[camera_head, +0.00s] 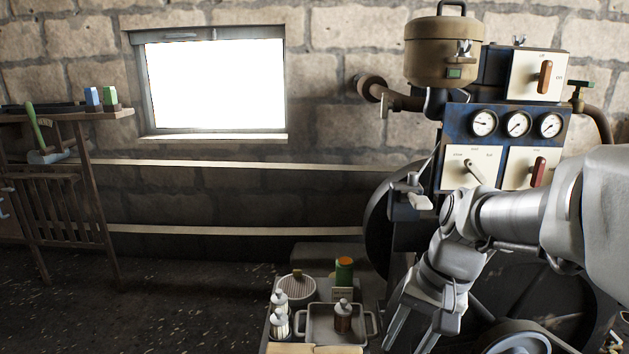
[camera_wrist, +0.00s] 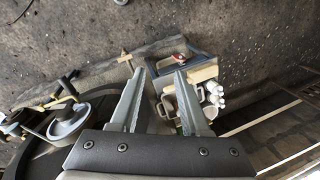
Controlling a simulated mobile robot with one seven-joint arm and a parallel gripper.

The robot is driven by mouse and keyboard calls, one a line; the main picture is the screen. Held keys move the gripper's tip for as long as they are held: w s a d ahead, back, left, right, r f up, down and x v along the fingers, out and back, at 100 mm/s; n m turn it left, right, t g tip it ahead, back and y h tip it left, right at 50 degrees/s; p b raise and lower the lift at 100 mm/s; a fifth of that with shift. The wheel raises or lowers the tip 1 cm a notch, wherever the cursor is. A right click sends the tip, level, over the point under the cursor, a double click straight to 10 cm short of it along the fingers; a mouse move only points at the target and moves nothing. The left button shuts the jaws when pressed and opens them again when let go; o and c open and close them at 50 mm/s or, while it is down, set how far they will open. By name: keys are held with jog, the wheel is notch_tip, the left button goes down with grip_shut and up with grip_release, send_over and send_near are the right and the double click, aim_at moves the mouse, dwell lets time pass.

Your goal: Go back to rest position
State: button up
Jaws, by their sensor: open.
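My gripper (camera_head: 411,334) hangs pointing down in front of the engine (camera_head: 427,237), at the lower right of the head view. In the wrist view its two fingers (camera_wrist: 160,90) are spread apart with nothing between their tips. My arm reaches in from the right edge of the head view, across the front of the engine. The gripper is to the right of a small table with a tray (camera_head: 321,335), and the fingertips are apart from the things on it. The wrist view also shows the tray (camera_wrist: 168,106), partly hidden behind the right finger.
The engine's gauge panel (camera_head: 516,123) rises behind my arm. A wooden bench (camera_head: 75,180) stands far left; the floor between is clear.

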jog(key=s+r+n+t+h, duration=0.2)
jog(key=s+r+n+t, duration=0.3)
jog(key=s, duration=0.5)
notch_tip(320, 180, up, 26)
jog(key=p, duration=2.6)
jog(key=shift+w, duration=0.15)
